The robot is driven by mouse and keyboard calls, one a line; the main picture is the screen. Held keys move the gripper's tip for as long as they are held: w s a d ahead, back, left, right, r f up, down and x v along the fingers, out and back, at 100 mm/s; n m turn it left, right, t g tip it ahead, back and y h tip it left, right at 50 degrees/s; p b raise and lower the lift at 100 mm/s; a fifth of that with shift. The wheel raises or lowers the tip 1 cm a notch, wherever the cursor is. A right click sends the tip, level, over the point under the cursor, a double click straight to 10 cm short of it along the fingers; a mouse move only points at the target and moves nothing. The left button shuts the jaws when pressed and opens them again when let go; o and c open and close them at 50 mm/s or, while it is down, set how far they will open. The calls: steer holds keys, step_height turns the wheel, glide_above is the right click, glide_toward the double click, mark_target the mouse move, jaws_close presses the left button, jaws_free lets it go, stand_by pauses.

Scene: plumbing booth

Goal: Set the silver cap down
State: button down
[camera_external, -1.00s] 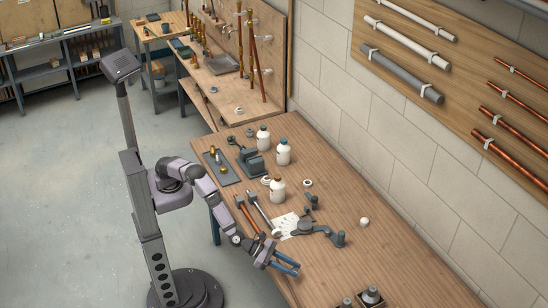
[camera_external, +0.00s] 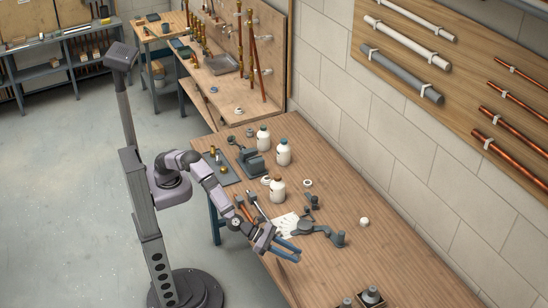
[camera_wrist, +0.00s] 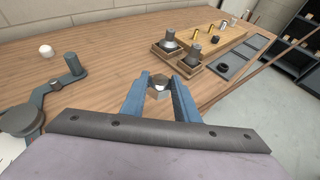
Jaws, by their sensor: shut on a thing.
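In the wrist view the silver cap (camera_wrist: 158,86), a small bright piece, sits between the two blue fingertips of my gripper (camera_wrist: 158,92). My gripper is shut on it and holds it over the wooden workbench. In the external view my gripper (camera_external: 289,250) is above the near-left part of the workbench (camera_external: 385,245); the cap is too small to make out there. The gap between the cap and the wood is hard to judge.
Dark square holders (camera_wrist: 190,70) with grey pieces lie beyond the fingers. A dark faucet-like fitting (camera_external: 318,229) lies close to my gripper. A white ball-like piece (camera_external: 364,222) is farther right. White bottles (camera_external: 277,189) stand behind.

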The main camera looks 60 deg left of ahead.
steer(key=b, duration=0.2)
steer(key=n+t+y+b, duration=0.1)
steer(key=n+y+b, duration=0.1)
steer(key=b, duration=0.5)
glide_above(290, 266)
step_height(290, 266, down, 3)
steer(key=shift+h, duration=0.3)
steer(key=shift+d+f, duration=0.1)
steer(key=shift+f, duration=4.85)
steer(key=shift+f, duration=0.15)
steer(key=c, duration=1.4)
jaws_free()
